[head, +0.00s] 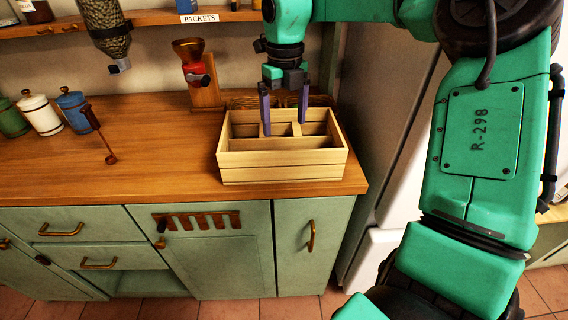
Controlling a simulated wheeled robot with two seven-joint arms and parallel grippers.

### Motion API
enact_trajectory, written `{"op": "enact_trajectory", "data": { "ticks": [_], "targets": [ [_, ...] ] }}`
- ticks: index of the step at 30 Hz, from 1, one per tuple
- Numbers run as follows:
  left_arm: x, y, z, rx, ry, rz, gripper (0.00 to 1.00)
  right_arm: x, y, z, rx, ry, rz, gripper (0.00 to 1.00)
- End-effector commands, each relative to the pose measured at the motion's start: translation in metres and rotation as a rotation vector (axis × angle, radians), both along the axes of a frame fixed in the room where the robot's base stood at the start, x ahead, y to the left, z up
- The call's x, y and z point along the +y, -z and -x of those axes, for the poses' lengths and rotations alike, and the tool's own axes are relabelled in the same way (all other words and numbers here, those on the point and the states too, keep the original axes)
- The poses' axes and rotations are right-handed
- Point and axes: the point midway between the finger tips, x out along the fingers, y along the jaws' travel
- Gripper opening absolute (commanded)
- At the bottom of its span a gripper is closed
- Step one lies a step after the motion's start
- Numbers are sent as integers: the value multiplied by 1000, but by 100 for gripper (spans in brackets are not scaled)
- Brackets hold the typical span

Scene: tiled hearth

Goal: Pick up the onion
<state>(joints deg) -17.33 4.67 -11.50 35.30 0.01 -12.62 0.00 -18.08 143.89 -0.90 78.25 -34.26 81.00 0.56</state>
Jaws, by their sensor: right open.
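I cannot make out an onion in the head view. A wooden crate (283,173) with several compartments stands on the counter near its right end. My right gripper (285,122) points down over the crate, its two purple fingers apart, with no object seen between them. The fingertips overlap the crate's compartments in the picture; I cannot tell how deep they reach. The compartment floors are partly hidden by the crate's walls and the fingers.
The wooden counter (150,175) is mostly clear left of the crate. A red and wooden grinder (195,75) stands behind it. A dark-handled scoop (100,132), white jar (40,113) and blue jar (74,110) are at left. A pale fridge (385,150) stands at right.

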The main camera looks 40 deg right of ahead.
Motion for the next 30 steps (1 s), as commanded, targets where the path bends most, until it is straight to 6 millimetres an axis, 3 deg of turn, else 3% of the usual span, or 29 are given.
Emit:
{"op": "enact_trajectory", "data": {
  "ticks": [3, 15, 23, 26, 30],
  "targets": [
    [1, -1, 0, 0, 0, -1, 82, 1, 31, 1, 5, -1, -4, 99],
    [0, -12, -3, -5, -1, 0, 82, 3, 97, 4, 5, 0, -2, 99],
    [0, -12, -4, -8, -2, 1, 82, 3, 107, 3, -1, 0, -1, 99],
    [-1, -11, -5, -8, -2, 1, 82, 3, 107, 3, 0, 0, -1, 68],
    [-1, -11, -5, -9, -2, 2, 82, 3, 107, 3, 0, 0, -1, 15]
  ]
}}
